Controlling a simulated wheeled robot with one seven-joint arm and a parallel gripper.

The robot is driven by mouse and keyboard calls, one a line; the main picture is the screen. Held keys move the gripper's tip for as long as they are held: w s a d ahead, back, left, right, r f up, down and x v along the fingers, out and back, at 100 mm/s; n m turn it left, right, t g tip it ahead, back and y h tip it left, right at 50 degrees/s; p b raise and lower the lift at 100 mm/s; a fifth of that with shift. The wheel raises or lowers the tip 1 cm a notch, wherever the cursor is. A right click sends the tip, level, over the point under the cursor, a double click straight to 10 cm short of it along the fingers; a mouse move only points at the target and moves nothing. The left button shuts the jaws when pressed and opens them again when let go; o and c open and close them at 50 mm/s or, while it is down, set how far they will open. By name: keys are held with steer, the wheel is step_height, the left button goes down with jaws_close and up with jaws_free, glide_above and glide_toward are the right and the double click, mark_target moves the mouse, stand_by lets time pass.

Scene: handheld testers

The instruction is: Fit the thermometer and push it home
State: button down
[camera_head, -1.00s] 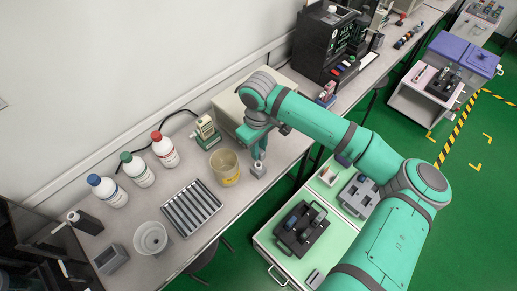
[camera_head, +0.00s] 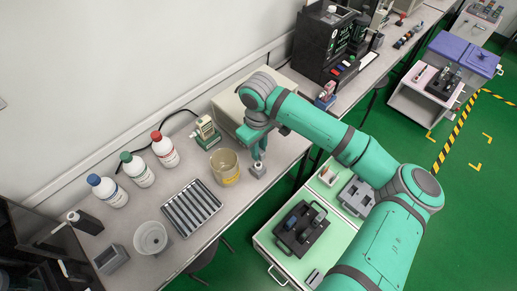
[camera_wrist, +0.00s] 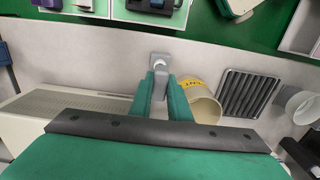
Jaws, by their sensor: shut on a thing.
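A small grey block (camera_head: 258,171) stands under the fingertips near the bench's front edge. It also shows in the wrist view (camera_wrist: 160,57), at the far end of the held thing. The thermometer's lower end looks at or in the block, but I cannot tell how deep. The fingers hide much of it.
The beaker (camera_head: 224,166) stands close to the left of my gripper. A beige box (camera_head: 240,103) is behind. Drawers with black trays (camera_head: 301,229) are in front.

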steer(key=shift+f, duration=1.7)
steer(key=c, duration=1.6)
jaws_free()
steer(key=shift+r, duration=0.1)
step_height(320, 180, up, 11)
steer(key=shift+f, duration=0.2)
